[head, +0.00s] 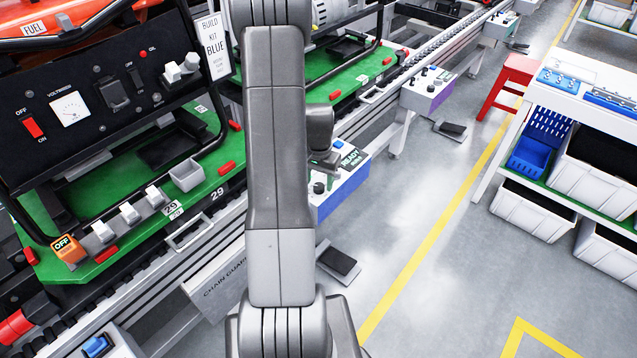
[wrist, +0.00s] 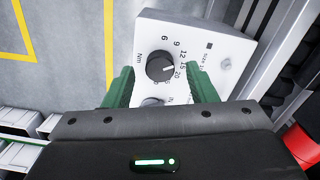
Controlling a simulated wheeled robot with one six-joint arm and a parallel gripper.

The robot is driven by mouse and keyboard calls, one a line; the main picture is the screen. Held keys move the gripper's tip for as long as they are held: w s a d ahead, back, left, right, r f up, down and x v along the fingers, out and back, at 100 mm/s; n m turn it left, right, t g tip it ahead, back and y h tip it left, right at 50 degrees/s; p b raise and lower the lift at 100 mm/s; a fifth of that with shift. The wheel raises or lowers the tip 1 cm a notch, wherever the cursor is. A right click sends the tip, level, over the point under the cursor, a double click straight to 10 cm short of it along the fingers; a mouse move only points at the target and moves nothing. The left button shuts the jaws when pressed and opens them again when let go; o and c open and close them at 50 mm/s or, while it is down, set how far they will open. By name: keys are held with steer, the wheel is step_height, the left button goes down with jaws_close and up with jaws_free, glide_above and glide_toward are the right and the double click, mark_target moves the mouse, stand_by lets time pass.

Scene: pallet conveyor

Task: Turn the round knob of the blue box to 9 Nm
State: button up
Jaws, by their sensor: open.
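The blue box (head: 343,188) stands beside the conveyor in the head view, with a pale top panel and a "READY" display. In the wrist view its pale panel (wrist: 220,45) fills the middle. The round black knob (wrist: 160,67) is ringed by the numbers 6, 9, 12, 15 and 20, with "Nm" at the left. Its white mark points right, around 12 to 15; the exact value is hard to tell. My gripper (wrist: 160,66) is open, its green fingers on either side of the knob in the picture, with gaps visible. I cannot tell its height above the knob.
A second dark knob (wrist: 152,101) is partly hidden by my gripper's body. The conveyor with green pallets (head: 200,200) runs along the left. A purple-fronted box (head: 428,92) stands farther along. The floor (head: 410,190) at the right is open, up to a white bench (head: 590,105).

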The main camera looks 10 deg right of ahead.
steer(key=shift+f, duration=0.75)
steer(key=c, duration=1)
steer(key=shift+n, duration=0.4)
steer(key=shift+n+b, duration=0.65)
steer(key=shift+n, duration=0.25)
steer(key=shift+n+b, duration=0.45)
steer(key=shift+n, duration=1.05)
